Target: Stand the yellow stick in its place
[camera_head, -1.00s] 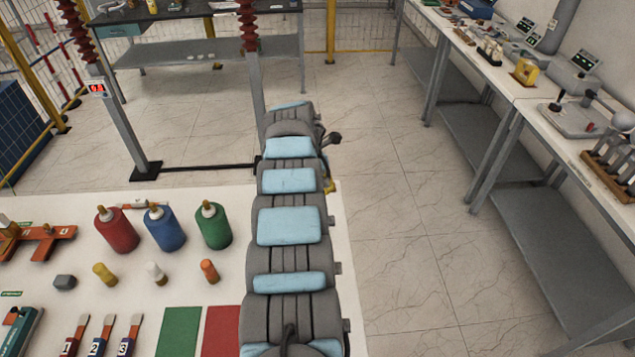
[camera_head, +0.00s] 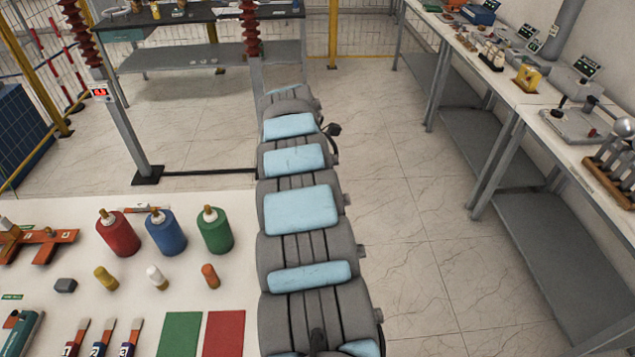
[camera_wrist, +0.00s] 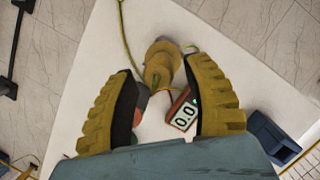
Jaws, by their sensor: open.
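My gripper (camera_wrist: 157,66) is open in the wrist view, its two ridged yellow fingers spread apart. A yellowish, rounded, stepped object (camera_wrist: 158,62) shows between the fingertips, with a thin yellow-green cable at its upper left. I cannot tell whether this is the yellow stick, or how far below the fingers it is. Nothing is visibly gripped. In the head view my arm hides the gripper. A short yellow peg (camera_head: 106,278) stands on the white table (camera_head: 215,292), beside a white peg (camera_head: 156,277) and an orange one (camera_head: 210,275).
Red (camera_head: 118,234), blue (camera_head: 165,232) and green (camera_head: 215,231) cylinders stand behind the pegs. A reader showing 0.0 (camera_wrist: 184,115) lies by the right finger; a dark blue box (camera_wrist: 273,137) is farther right. The right bench holds a wooden rack (camera_head: 607,185). The floor between is clear.

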